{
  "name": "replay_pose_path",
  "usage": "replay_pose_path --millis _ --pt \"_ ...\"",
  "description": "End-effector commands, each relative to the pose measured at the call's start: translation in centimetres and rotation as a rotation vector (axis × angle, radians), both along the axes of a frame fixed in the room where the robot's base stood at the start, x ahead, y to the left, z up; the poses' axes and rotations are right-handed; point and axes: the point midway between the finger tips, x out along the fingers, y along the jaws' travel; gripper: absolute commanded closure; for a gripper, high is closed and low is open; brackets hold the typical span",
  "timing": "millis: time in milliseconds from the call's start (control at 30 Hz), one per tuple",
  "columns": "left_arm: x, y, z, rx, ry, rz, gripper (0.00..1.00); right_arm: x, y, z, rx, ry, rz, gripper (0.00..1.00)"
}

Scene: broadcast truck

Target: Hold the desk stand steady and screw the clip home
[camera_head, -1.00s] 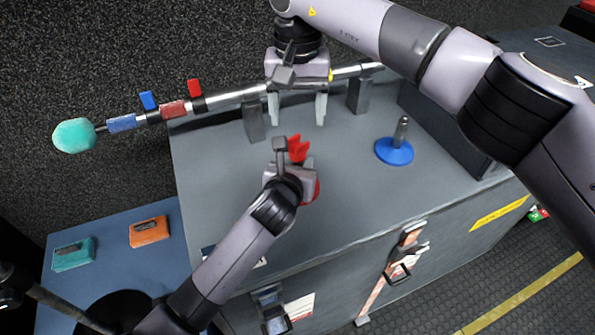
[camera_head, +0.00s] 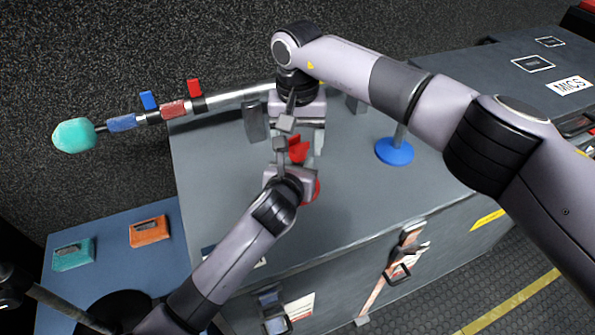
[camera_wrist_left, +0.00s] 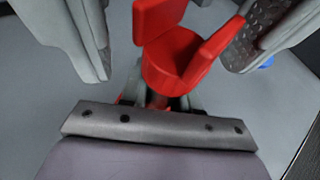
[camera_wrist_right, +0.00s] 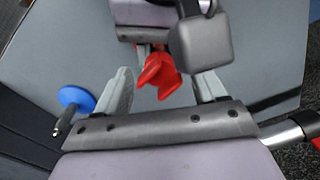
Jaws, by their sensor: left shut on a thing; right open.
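The red desk stand's base (camera_head: 316,190) shows beside my left gripper (camera_head: 294,170) on the grey case top. My left gripper is shut on the stand, low down; its fingertips are mostly hidden. The red clip (camera_head: 298,151) sits above that grip, its forked jaws upward. It fills the middle of the left wrist view (camera_wrist_left: 175,50). My right gripper (camera_head: 299,143) is open above it. In the right wrist view the clip (camera_wrist_right: 158,72) lies between the spread fingers, with a gap to each. How far the clip is screwed down cannot be told.
A blue-based stand (camera_head: 394,152) stands to the right on the case top. A long pole with a teal foam tip (camera_head: 74,135) lies across grey supports behind. An orange box (camera_head: 150,231) and a teal box (camera_head: 73,255) lie on a blue surface at lower left.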

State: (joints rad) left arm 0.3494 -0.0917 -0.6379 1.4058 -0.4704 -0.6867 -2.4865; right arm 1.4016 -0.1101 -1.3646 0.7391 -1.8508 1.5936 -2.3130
Motion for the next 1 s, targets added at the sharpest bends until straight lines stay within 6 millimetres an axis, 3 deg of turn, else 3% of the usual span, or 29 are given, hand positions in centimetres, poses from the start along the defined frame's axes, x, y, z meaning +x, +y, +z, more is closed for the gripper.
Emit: replay_pose_path --millis 367,533,567,767,1000 --pt "-0.04 0.01 -0.12 0.0 0.002 0.0 1.0 0.0 -0.02 -0.61 -0.001 0.0 0.0 0.3" --pt "-0.04 0.01 -0.12 0.0 0.002 0.0 1.0 0.0 -0.01 -0.59 0.0 0.0 0.0 0.82" --pt "-0.04 0.02 -0.12 0.0 0.002 0.0 1.0 0.0 -0.01 -0.59 0.0 0.0 0.0 0.87" --pt "-0.03 0.02 -0.11 0.001 0.002 0.0 1.0 0.0 -0.01 -0.58 -0.001 0.0 -0.064 0.87" --pt "-0.03 0.02 -0.11 0.001 0.002 0.0 1.0 0.01 0.0 -0.6 0.001 0.0 -0.386 0.87"
